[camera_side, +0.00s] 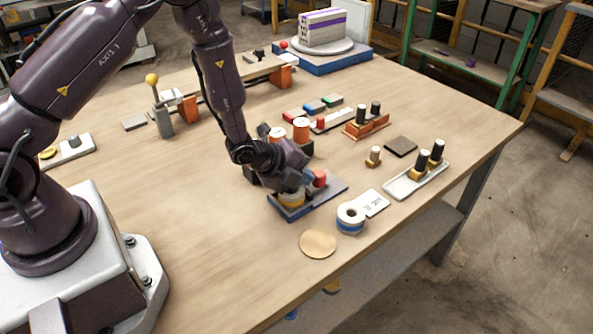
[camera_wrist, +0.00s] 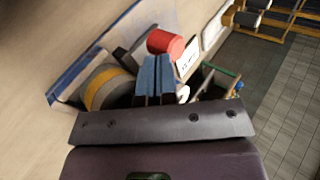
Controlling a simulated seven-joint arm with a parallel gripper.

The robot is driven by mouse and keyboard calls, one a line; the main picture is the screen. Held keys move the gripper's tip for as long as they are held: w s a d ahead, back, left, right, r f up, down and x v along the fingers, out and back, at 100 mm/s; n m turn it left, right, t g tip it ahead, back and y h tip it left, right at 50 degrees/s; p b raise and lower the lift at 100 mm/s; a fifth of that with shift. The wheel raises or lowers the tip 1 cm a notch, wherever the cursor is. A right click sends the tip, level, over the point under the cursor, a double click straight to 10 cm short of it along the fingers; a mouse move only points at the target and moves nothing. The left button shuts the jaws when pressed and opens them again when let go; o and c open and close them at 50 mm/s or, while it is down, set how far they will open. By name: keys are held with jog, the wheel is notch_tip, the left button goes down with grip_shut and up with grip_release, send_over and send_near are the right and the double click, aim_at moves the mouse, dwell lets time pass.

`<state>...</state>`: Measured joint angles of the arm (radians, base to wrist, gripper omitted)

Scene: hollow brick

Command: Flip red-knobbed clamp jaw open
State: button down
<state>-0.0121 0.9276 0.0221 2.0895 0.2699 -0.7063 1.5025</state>
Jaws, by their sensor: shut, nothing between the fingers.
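The clamp's red knob (camera_side: 319,178) stands on the right part of a blue base plate (camera_side: 332,190) near the front of the table. In the wrist view the red knob (camera_wrist: 166,43) lies just beyond my fingertips, on a dark arm. A grey cylinder with a yellow band (camera_wrist: 104,88) sits on the plate to the left of my fingers. My gripper (camera_side: 297,188) is low over the plate; its two blue fingers (camera_wrist: 155,62) are together and empty. Whether the fingertips touch the knob's arm is unclear. The gripper hides much of the clamp, so its jaw angle cannot be told.
A white and blue tape roll (camera_side: 350,217) and a round tan disc (camera_side: 318,243) lie to the right and in front. A white tray with black-topped pegs (camera_side: 414,182) stands farther right. Orange spools (camera_side: 301,129) stand behind. The front left tabletop is clear.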

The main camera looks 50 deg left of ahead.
aim_at(321, 170)
jog(key=shift+w, duration=1.75)
jog(key=v, duration=1)
jog(key=shift+s, duration=0.1)
